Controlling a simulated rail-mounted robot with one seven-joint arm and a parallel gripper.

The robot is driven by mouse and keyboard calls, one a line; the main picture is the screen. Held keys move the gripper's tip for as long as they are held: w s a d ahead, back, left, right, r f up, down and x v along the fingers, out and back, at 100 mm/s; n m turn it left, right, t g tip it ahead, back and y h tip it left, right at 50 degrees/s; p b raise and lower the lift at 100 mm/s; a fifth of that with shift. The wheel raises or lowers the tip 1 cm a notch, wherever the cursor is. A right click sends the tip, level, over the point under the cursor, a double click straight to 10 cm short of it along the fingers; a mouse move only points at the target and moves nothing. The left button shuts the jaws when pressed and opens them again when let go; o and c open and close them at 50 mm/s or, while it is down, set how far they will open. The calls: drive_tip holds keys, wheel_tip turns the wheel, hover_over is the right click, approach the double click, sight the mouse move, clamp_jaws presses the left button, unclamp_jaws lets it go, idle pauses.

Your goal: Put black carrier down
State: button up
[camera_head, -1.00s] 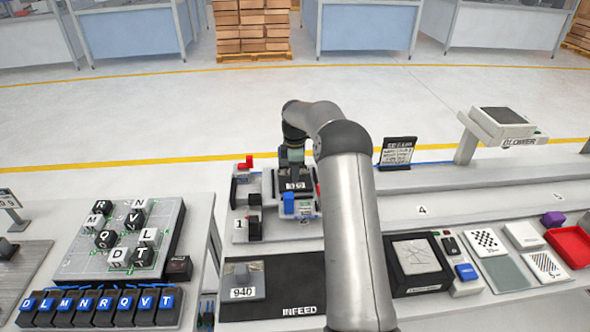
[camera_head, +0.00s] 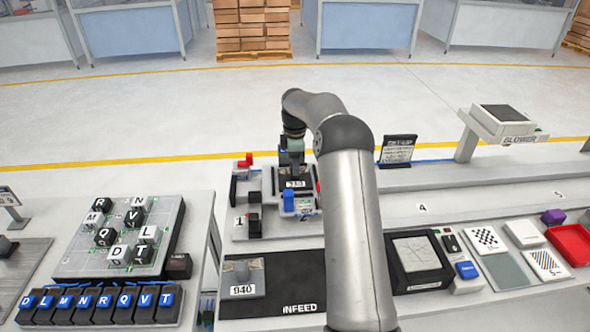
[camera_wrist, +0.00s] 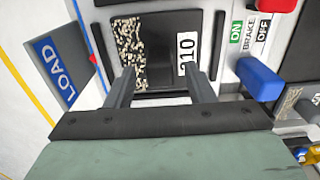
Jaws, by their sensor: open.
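The black carrier (camera_wrist: 174,55) is a dark, flat, square piece with cream speckles on its left half and a white number label ending in "10". It lies in a light fixture between two dark side bars in the wrist view. It also shows in the head view, its label (camera_head: 294,184) under my gripper (camera_head: 292,160). In the wrist view my gripper (camera_wrist: 160,82) is open, its two fingers apart over the near part of the carrier, with nothing clamped between them. The carrier's near edge is partly hidden by the fingers, and I cannot tell whether they touch it.
A blue brake handle (camera_wrist: 260,80) stands close to the right of the fixture, near ON and OFF labels. A LOAD plate (camera_wrist: 64,66) stands at the left. In the head view, the black INFEED mat (camera_head: 290,270) lies in front, with a block marked 940 (camera_head: 243,280).

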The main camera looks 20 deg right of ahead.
wheel_tip(320, 180, up, 10)
drive_tip(key=f, duration=0.1)
drive_tip(key=s+a+r+m, duration=0.3)
drive_tip(key=s+a+r, duration=0.2)
drive_tip(key=s+a, duration=0.4)
drive_tip(key=s+a+f+m, duration=0.2)
drive_tip(key=s+a+m, duration=0.1)
drive_tip(key=s, duration=0.8)
drive_tip(key=s+a+f+m, duration=0.2)
drive_tip(key=s+a+m, duration=0.2)
drive_tip(key=s, duration=0.7)
drive_tip(key=s+a+f+m, duration=0.3)
drive_tip(key=s+m, duration=0.1)
drive_tip(key=s, duration=0.7)
drive_tip(key=shift+a+t, duration=0.35)
drive_tip(key=shift+t, duration=0.05)
wheel_tip(320, 180, up, 10)
drive_tip(key=p, duration=0.7)
drive_tip(key=shift+t+p, duration=0.3)
